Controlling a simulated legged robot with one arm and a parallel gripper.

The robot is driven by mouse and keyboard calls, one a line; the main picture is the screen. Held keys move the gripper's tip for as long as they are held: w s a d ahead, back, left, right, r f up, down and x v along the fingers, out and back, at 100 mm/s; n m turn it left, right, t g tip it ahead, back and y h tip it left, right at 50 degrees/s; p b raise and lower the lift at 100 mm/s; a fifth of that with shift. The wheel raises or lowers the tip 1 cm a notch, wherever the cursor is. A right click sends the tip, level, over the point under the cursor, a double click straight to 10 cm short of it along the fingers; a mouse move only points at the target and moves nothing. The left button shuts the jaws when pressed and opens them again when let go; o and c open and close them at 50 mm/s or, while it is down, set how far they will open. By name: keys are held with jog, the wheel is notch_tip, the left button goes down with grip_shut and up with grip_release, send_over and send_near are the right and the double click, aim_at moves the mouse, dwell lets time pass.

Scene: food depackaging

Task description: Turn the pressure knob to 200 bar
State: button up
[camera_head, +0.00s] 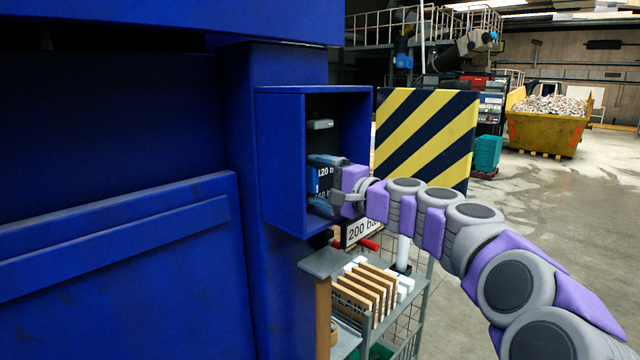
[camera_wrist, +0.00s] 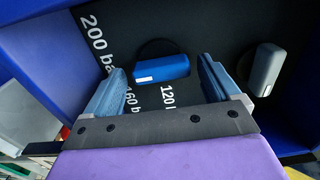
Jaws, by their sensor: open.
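The blue pressure knob (camera_wrist: 160,68) sits on the dark panel in the wrist view, with a white mark at its lower left end. Printed labels show around it: 200 bar (camera_wrist: 98,38) at upper left, 160 bar (camera_wrist: 131,102) below and 120 bar (camera_wrist: 168,95) below to the right. The mark lies nearest the 160 label. My gripper (camera_head: 325,183) reaches into the blue control box (camera_head: 283,160) in the head view. Its blue fingers are open, one on each side of the knob, with visible gaps. A white sign reading 200 ba (camera_head: 362,230) shows below the box.
A grey knob (camera_wrist: 266,68) stands right of the fingers in the wrist view. The striped box door (camera_head: 428,130) stands open beside my arm. A cart with boards (camera_head: 365,290) is below. Box walls closely surround my gripper.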

jog(key=b+v, duration=0.3)
jog(key=v, duration=1.4)
jog(key=shift+d, duration=0.3)
jog(key=shift+f, duration=0.15)
